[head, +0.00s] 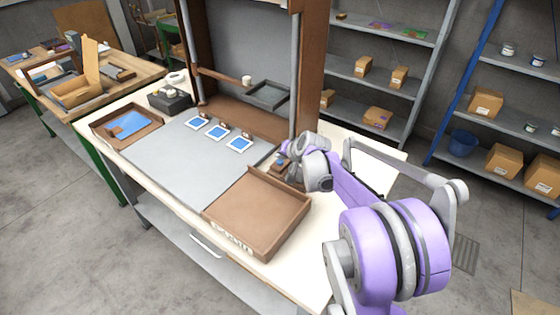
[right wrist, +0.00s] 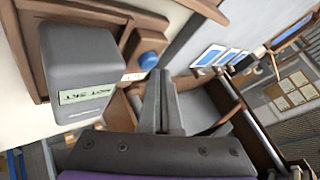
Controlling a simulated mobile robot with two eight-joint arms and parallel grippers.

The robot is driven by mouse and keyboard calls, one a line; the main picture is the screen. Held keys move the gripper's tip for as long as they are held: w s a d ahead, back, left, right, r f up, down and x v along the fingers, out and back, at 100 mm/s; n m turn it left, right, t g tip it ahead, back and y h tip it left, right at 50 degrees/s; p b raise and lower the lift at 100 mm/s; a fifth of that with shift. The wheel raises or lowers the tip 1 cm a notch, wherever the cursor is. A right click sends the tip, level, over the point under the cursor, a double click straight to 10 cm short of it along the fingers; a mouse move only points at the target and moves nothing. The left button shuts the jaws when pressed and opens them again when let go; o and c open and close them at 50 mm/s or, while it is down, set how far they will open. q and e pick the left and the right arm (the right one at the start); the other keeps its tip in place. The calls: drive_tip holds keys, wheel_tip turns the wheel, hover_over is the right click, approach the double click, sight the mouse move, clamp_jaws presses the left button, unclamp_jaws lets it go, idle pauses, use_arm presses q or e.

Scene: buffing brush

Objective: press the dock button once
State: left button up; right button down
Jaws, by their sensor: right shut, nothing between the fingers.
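The dock button is a round blue button (right wrist: 149,60) on a brown base in the right wrist view. It sits beside a grey box (right wrist: 78,75) with a pale green label, whose text I cannot read surely. My right gripper (right wrist: 161,78) is shut and empty, its fingertips close to the button and just right of it in that view. I cannot tell whether they touch it. My left gripper is not in view.
A brown tray (head: 250,232) lies at the front right of the bench. Blue-and-white cards (head: 218,132) rest on the grey mat (head: 165,157). A tall brown frame with metal posts (head: 297,70) rises behind. A black box (head: 170,99) stands at the left.

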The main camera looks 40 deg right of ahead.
sight(281, 164)
drive_tip(key=shift+f+b, duration=0.35)
drive_tip(key=shift+f, duration=0.2)
idle(0.4)
drive_tip(key=shift+r, duration=0.15)
drive_tip(key=shift+r+p, duration=0.65)
drive_tip(key=shift+r, duration=0.15)
drive_tip(key=shift+r+p, duration=1.6)
drive_tip(key=shift+r, duration=1)
drive_tip(key=shift+f, duration=0.1)
